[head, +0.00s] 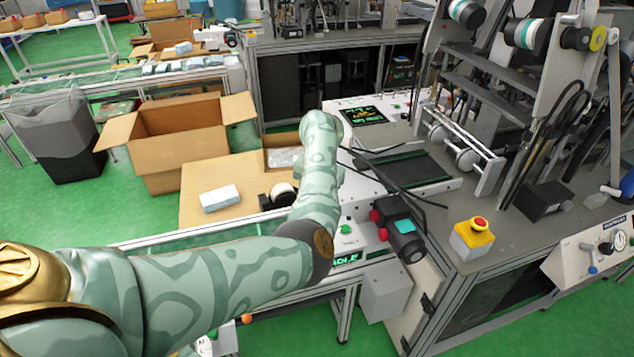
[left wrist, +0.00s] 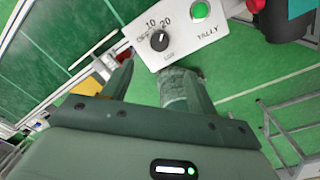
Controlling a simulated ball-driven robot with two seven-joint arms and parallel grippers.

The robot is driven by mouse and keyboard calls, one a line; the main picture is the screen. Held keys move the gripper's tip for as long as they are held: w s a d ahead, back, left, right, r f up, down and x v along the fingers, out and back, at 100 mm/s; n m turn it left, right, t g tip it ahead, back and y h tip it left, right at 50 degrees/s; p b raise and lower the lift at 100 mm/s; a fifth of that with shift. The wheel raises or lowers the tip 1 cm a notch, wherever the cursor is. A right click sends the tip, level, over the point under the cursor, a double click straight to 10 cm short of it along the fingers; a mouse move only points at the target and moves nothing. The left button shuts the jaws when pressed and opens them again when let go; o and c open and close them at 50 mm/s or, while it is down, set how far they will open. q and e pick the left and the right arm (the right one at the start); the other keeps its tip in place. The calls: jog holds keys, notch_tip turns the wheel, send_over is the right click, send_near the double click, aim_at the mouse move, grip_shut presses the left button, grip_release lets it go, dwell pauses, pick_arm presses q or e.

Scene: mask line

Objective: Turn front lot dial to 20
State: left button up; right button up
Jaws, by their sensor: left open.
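The lot dial (left wrist: 159,40) is a black round knob on a white panel, seen in the left wrist view. The marks 10 and 20 are printed above it, with 20 at its upper right. Its pointer is small; it seems to lean up toward the 20 side, but I cannot tell its exact setting. My left gripper (left wrist: 150,75) is open and empty, its two fingers reaching toward the panel just below the dial. The dial is apart from both fingers. In the head view my left arm hides the gripper and the dial. My right gripper is not in view.
A green button (left wrist: 200,10) marked TALLY sits right of the dial. In the head view an emergency stop (head: 473,238) stands on the machine table at right. An open carton (head: 178,135) and a small white pack (head: 220,198) are left of my arm.

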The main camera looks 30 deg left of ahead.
pick_arm(q)
notch_tip(320, 180, up, 3)
jog(key=shift+d+r, duration=0.1)
dwell(0.5)
